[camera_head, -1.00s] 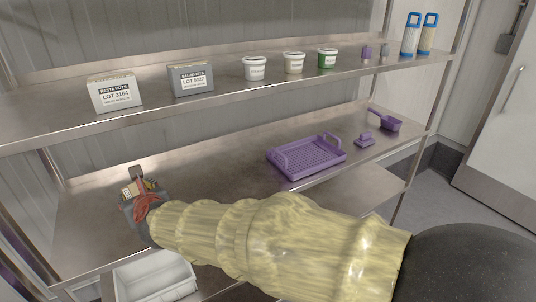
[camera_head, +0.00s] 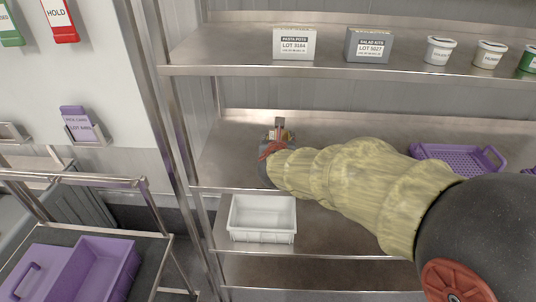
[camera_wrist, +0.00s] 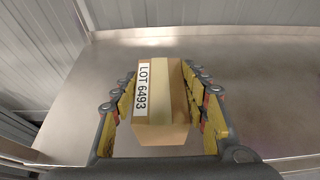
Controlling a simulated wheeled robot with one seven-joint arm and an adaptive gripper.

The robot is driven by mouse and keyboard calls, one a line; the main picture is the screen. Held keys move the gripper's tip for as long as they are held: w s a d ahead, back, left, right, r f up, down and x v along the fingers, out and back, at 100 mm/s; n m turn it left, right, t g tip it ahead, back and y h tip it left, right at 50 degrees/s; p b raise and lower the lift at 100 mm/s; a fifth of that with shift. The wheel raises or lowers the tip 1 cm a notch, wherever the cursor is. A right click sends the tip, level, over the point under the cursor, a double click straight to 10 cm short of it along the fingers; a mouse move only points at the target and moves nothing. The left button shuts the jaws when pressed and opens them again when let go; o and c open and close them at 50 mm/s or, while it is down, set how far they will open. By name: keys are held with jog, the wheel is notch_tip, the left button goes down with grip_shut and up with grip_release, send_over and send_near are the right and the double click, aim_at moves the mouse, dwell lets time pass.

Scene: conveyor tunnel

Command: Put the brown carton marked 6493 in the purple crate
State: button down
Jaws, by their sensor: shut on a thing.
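The brown carton (camera_wrist: 175,105), with a white label reading LOT 6493, is between my gripper's fingers (camera_wrist: 160,78) in the wrist view. My gripper (camera_head: 277,142) is shut on it. In the head view the gripper is over the left end of the middle shelf, and only a small bit of the carton shows. I cannot tell if the carton touches the shelf. An open purple crate (camera_head: 105,270) is at the lower left on a cart, partly cut off by the frame.
Another purple piece with a handle slot (camera_head: 35,258) lies beside the crate. A steel post (camera_head: 178,150) stands between the cart and shelf. A white bin (camera_head: 262,238) is below my gripper. A purple tray (camera_head: 430,150) is right. Upper-shelf boxes include LOT 3164 (camera_head: 294,44).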

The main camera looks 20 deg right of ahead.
jog(key=shift+w+a+f+b, duration=0.25)
jog(key=shift+w+a+f, duration=0.4)
jog(key=shift+f, duration=0.85)
jog(key=shift+w+a+f+b, duration=0.2)
jog(key=shift+w+f, duration=0.7)
jog(key=shift+f, duration=0.6)
jog(key=shift+w+a+f+b, duration=0.25)
jog(key=shift+w+a+f, duration=0.4)
jog(key=shift+f, duration=0.85)
jog(key=shift+w+d+f, duration=0.15)
jog(key=shift+d, duration=0.05)
jog(key=c, duration=1)
grip_release()
